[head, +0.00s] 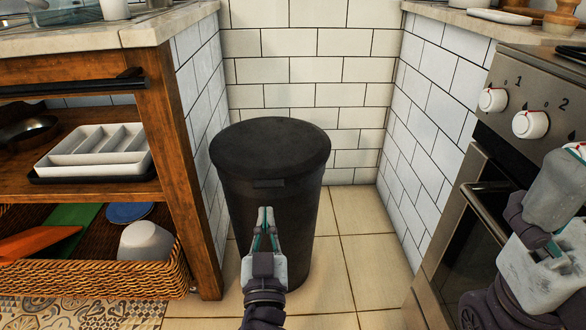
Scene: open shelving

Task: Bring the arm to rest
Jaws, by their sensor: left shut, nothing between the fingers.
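My left gripper (265,212) is in the lower middle of the head view. Its two fingers are together, pointing up and away, with nothing between them. It appears in front of a black lidded bin (270,150); I cannot tell the gap between them. My right arm shows at the right edge, in front of the oven, but its gripper fingers do not show.
A wooden shelf unit (178,170) stands on the left, holding a white cutlery tray (95,165) and a wicker basket (172,268). An oven (450,240) with knobs stands on the right. White tiled walls enclose the bin. Tiled floor (365,265) is clear right of the bin.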

